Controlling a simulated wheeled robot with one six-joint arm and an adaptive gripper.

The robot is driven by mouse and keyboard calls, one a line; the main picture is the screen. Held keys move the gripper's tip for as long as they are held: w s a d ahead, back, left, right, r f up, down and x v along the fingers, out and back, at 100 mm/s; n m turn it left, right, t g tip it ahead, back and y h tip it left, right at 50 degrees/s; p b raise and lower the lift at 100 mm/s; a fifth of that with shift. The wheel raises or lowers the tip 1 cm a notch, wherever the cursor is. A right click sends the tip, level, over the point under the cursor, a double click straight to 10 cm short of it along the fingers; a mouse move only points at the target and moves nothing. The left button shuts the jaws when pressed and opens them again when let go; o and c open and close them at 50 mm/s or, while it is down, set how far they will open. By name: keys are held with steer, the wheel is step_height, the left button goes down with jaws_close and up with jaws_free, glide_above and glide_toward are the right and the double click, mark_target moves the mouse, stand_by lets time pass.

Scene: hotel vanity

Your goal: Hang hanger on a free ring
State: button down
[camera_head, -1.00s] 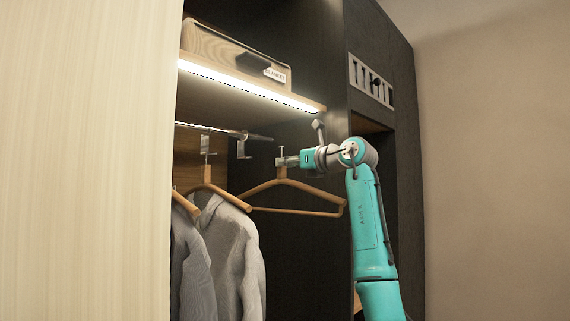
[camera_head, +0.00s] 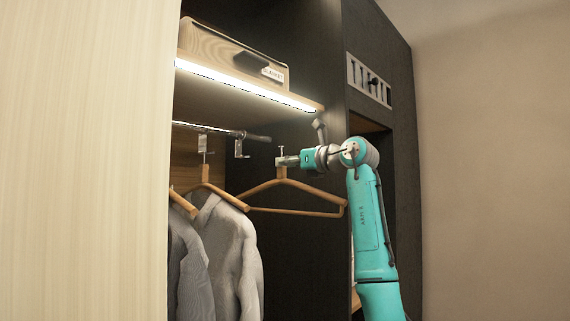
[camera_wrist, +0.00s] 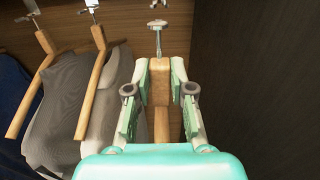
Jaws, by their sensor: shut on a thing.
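The wooden hanger (camera_head: 292,183) hangs level from my gripper (camera_head: 281,160) in the head view, with its short metal pin pointing up. In the wrist view my gripper (camera_wrist: 160,82) is shut on the hanger's wooden neck (camera_wrist: 159,92), one finger on each side. The rail (camera_head: 225,131) runs along the closet under the lit shelf. A free metal ring holder (camera_head: 240,149) hangs from the rail, left of and a little above the held hanger's pin. In the wrist view a free holder (camera_wrist: 157,4) shows ahead of the pin (camera_wrist: 157,38), apart from it.
Grey garments (camera_head: 227,250) hang on wooden hangers (camera_head: 211,184) to the left of the held hanger. A shelf (camera_head: 250,83) with a blanket box (camera_head: 232,55) lies above the rail. The dark closet side wall (camera_wrist: 260,80) stands close on the right.

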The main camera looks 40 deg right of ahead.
steer(key=shift+s+d, duration=0.15)
steer(key=shift+s, duration=1.4)
steer(key=shift+s+d, duration=0.1)
steer(key=shift+s, duration=1.4)
steer(key=shift+w, duration=0.1)
